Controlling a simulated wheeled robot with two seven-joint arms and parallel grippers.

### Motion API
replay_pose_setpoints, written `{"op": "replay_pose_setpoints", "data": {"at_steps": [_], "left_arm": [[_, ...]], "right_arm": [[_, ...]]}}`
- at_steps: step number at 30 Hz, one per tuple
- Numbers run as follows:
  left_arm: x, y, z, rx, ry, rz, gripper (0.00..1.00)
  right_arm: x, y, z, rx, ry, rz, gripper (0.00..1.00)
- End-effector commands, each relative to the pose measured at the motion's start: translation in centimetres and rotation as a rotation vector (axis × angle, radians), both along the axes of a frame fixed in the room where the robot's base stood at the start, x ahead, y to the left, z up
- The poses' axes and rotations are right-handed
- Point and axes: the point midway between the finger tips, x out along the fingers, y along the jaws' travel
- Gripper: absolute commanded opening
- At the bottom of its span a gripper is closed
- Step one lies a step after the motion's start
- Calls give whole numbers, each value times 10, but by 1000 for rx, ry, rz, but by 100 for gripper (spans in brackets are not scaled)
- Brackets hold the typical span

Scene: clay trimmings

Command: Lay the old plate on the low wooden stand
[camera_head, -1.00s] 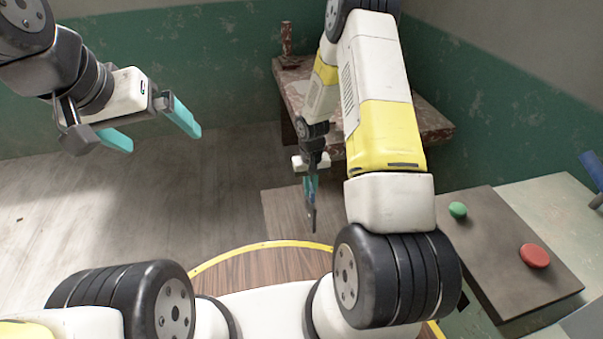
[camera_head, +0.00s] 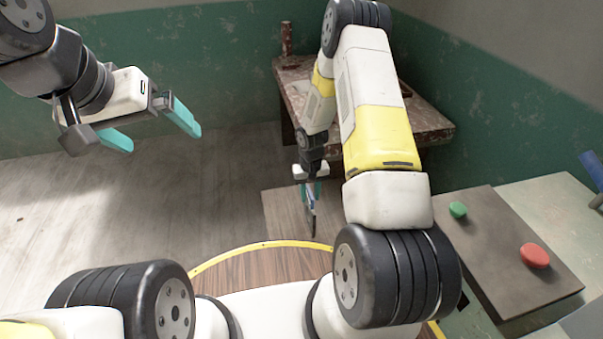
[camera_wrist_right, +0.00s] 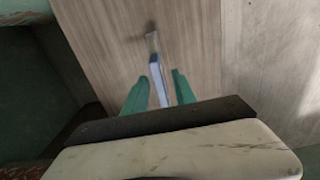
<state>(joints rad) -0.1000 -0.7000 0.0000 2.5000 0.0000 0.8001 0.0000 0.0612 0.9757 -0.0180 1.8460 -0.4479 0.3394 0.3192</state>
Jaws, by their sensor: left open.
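A thin, narrow piece, which I take to be the old plate (camera_head: 313,224), hangs edge-on below my right gripper (camera_head: 310,190). In the right wrist view the plate (camera_wrist_right: 158,70) is a pale bluish strip between the two teal fingers of the right gripper (camera_wrist_right: 161,80), which look shut on it. The low wooden stand (camera_head: 282,208) is the flat brown wooden top under it; it also shows in the right wrist view (camera_wrist_right: 195,40). A small dark shadow lies on the wood by the plate's far end; contact cannot be told. My left gripper (camera_head: 150,130) is open and empty, high at left.
A worn reddish table (camera_head: 432,125) stands behind my right arm, with a small brown object (camera_head: 287,40) on it. At right, a grey panel (camera_head: 490,270) carries a green button (camera_head: 458,210) and a red button (camera_head: 534,256). The floor (camera_head: 130,200) at left is clear.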

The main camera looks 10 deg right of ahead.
Motion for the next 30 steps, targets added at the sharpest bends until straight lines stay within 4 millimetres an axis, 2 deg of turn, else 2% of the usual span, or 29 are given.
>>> {"op": "replay_pose_setpoints", "data": {"at_steps": [8,11,21,30], "left_arm": [[0,0,0,0,0,0,100],[0,0,0,0,0,0,100],[0,0,0,0,0,0,100],[0,0,0,0,0,0,100]], "right_arm": [[1,0,6,0,-2,0,33],[1,0,19,0,-3,0,33],[1,0,90,0,-4,-1,33],[0,0,127,0,-7,0,33]]}}
